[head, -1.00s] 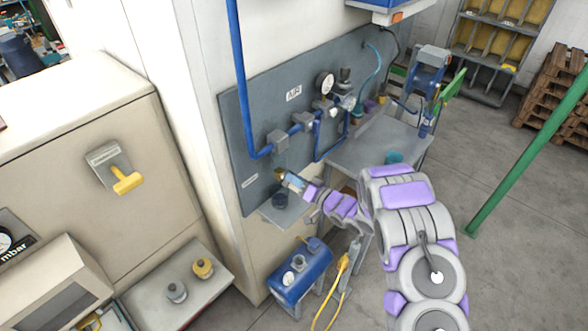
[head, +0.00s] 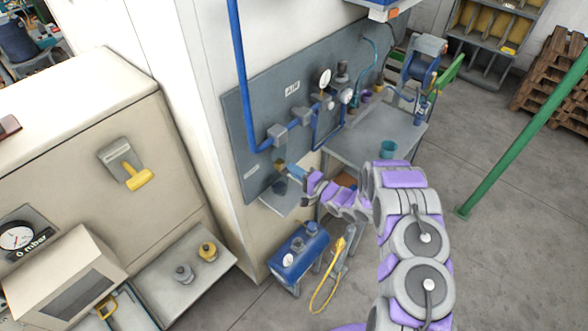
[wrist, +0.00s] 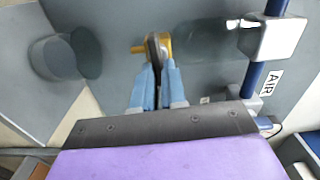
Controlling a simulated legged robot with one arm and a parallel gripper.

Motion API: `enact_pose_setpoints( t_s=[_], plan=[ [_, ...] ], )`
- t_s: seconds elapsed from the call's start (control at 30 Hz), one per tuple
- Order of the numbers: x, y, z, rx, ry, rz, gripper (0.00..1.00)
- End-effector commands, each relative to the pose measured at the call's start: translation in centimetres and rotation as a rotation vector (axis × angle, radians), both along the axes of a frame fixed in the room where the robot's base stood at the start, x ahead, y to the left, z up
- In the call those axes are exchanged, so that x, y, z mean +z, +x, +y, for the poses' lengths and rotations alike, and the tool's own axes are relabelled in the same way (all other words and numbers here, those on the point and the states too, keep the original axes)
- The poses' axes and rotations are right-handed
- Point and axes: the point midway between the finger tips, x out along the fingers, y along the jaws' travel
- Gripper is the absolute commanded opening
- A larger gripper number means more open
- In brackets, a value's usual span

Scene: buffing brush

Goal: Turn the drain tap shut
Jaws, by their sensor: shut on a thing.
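The drain tap (wrist: 165,46) has a brass body and a dark lever. In the wrist view it sits at top centre, in front of the grey panel. My gripper (wrist: 157,70) has blue fingers, closed around the lever, which lies roughly in line with them. The fingers hide part of the lever. In the head view my gripper (head: 291,169) is at the lower part of the panel, close to the tap, which is small and partly hidden there. A dark cup (head: 280,187) stands on a small shelf just below the tap.
Blue pipe (head: 238,80) with grey brackets and gauges runs across the grey panel (head: 240,130). A grey bench (head: 390,130) is right of my gripper. A blue tank (head: 298,255) stands below. A green post (head: 520,135) rises at the right over open floor.

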Motion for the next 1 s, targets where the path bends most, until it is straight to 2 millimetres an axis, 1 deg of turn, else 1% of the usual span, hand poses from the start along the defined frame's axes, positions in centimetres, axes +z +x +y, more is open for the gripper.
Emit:
enact_pose_setpoints(
  t_s=[0.03, 0.23, 0.67, 0.7, 0.93, 0.97, 1.0],
  plan=[
    [-0.17, 0.11, -0.28, -0.008, 0.006, 0.015, 0.00],
    [-0.27, 0.17, -0.32, -0.008, 0.033, 0.050, 0.00],
    [-0.36, 0.16, -0.39, -0.009, 0.039, 0.059, 0.00],
    [-0.38, 0.15, -0.39, -0.009, 0.039, 0.059, 0.13],
    [-0.22, -0.03, -0.23, -0.005, 0.039, 0.057, 0.35],
    [-0.20, -0.08, -0.19, -0.004, 0.039, 0.057, 0.37],
    [-0.17, -0.13, -0.13, -0.004, 0.040, 0.055, 0.37]
  ],
)
